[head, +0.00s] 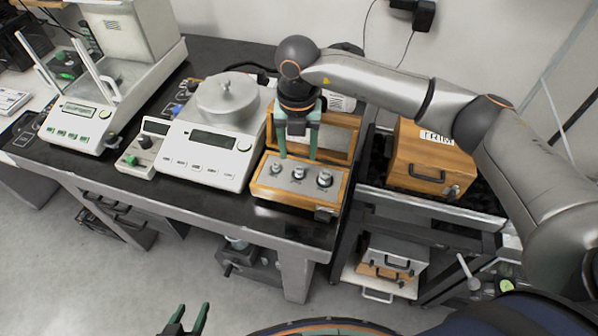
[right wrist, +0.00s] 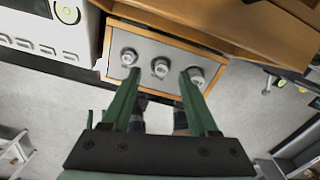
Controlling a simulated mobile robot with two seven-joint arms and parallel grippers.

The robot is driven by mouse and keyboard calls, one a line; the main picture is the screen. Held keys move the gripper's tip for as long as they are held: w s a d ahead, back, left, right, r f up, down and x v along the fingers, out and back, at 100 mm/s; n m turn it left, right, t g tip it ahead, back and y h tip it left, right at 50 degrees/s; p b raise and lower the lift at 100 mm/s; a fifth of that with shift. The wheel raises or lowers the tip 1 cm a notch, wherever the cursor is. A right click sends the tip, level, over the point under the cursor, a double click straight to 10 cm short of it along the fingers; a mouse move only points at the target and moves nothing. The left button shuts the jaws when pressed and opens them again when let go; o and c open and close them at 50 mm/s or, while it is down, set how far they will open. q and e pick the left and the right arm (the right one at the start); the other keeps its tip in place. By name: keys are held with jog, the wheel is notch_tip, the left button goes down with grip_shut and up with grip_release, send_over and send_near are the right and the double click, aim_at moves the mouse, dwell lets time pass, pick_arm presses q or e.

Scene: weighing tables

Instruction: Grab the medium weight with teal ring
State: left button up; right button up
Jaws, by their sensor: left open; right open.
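The open wooden weight box (head: 262,190) stands on the dark table with a row of three silver knobbed weights in its grey panel. The middle weight (head: 298,173) lies between a left weight (head: 276,169) and a larger-looking right weight (head: 324,178). No teal ring can be made out on any of them. My right gripper (head: 298,157) is open and empty above the box. In the right wrist view its green fingers (right wrist: 160,72) point at the panel, with the middle weight (right wrist: 160,67) between the tips. My left gripper (head: 188,318) is open and empty at the bottom edge.
A white balance (head: 205,155) with a round silver pan stands left of the box. A glass-walled balance (head: 80,120) is further left. A closed wooden case (head: 425,165) sits on a cart to the right. The box's raised lid stands behind the weights.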

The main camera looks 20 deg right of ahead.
aim_at(299, 169)
jog(key=f, duration=0.2)
jog(key=s+f, duration=0.1)
jog(key=shift+f+p, duration=0.35)
jog(key=shift+f, duration=0.5)
grip_shut()
